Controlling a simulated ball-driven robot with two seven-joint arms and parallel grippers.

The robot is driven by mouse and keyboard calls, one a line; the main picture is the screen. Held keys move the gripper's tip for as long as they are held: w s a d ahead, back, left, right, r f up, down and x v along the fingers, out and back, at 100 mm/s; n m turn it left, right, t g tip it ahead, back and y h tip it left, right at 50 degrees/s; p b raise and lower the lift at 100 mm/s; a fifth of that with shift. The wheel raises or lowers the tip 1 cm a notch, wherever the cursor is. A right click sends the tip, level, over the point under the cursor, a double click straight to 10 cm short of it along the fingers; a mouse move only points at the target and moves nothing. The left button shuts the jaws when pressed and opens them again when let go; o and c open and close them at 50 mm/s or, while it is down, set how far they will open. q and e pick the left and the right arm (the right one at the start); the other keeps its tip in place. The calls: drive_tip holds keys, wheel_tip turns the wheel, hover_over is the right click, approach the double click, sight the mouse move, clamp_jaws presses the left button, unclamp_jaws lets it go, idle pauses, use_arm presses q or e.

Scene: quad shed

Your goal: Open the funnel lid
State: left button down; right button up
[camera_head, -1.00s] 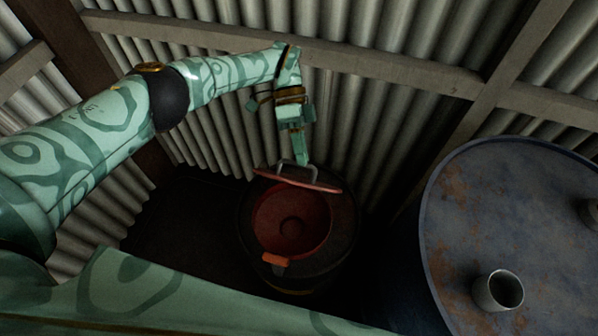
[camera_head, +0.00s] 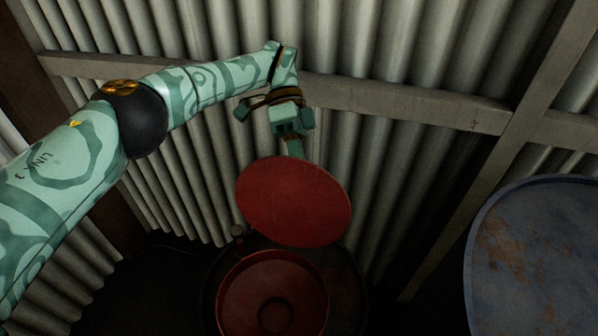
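The red funnel (camera_head: 236,300) sits on top of a dark drum low in the middle of the head view. Its round red lid (camera_head: 293,203) stands raised and tilted steeply back behind the funnel, with its underside towards me. My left gripper (camera_head: 293,148) is behind the top edge of the lid. Its fingertips, and the handle on the lid's far side, are hidden by the lid, so I cannot see its hold. My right gripper is not in view.
A blue-grey rusty drum (camera_head: 540,250) stands at the right. A corrugated metal wall (camera_head: 400,150) with wooden beams (camera_head: 420,105) rises close behind the lid and my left arm.

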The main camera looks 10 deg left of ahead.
sight(303, 175)
use_arm(q)
drive_tip(key=shift+f, duration=0.4)
drive_tip(key=c, duration=1.5)
unclamp_jaws()
drive_tip(key=r+p, duration=0.1)
drive_tip(key=r, duration=0.1)
drive_tip(key=r+p, duration=0.1)
drive_tip(key=r, duration=0.1)
drive_tip(key=s+r+p, duration=0.1)
drive_tip(key=shift+r, duration=0.4)
drive_tip(key=s+d+r+p, duration=0.1)
drive_tip(key=s+r+p, duration=0.1)
drive_tip(key=s+p, duration=0.1)
drive_tip(key=s+r+p, duration=0.3)
drive_tip(key=s, duration=0.2)
drive_tip(key=s+d+r+p, duration=0.1)
drive_tip(key=s+r+p, duration=0.1)
drive_tip(key=s+p, duration=0.2)
drive_tip(key=shift+s+d+r, duration=0.3)
drive_tip(key=shift+s, duration=0.05)
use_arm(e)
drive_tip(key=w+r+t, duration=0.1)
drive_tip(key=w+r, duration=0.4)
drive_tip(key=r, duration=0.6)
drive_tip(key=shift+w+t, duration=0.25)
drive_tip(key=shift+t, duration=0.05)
